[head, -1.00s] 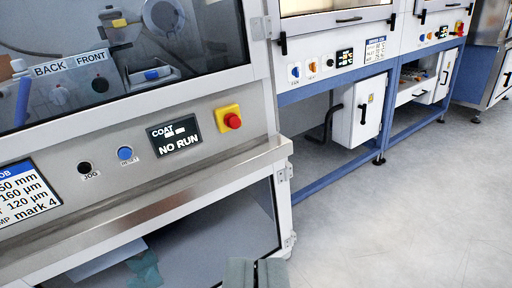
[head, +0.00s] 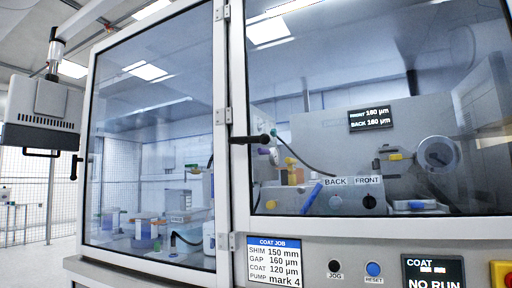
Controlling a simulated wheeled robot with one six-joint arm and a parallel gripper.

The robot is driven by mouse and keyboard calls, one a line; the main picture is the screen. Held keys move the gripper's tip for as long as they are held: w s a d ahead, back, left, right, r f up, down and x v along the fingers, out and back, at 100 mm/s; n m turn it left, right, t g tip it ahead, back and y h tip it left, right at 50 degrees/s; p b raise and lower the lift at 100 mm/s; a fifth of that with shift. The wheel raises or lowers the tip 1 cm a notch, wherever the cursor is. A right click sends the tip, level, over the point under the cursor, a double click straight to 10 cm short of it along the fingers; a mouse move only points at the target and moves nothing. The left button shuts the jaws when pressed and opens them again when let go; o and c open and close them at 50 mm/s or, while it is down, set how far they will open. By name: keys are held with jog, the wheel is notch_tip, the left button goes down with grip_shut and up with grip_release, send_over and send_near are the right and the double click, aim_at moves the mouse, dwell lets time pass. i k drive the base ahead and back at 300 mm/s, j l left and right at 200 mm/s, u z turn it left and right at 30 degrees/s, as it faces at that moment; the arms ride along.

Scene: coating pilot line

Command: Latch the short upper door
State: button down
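Two glazed upper doors show in the head view. The narrower left door (head: 88,205) has a pale frame and hinges (head: 222,116) along its right side. A black handle (head: 76,166) sits upright at its left edge. I cannot tell whether this door is fully shut. The wider right door (head: 238,190) has a black lever handle (head: 250,140) lying level at its left edge. It looks shut. Which of them the task calls the short one is not marked. My gripper is out of view.
Below the doors a panel carries a coat job label (head: 273,262), a jog button (head: 334,267), a reset button (head: 373,269) and a "NO RUN" display (head: 433,271). A grey box (head: 42,105) hangs at the left. Mesh fencing (head: 28,185) stands behind open room there.

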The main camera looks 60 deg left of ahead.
aim_at(264, 139)
jog(key=u, duration=1.6)
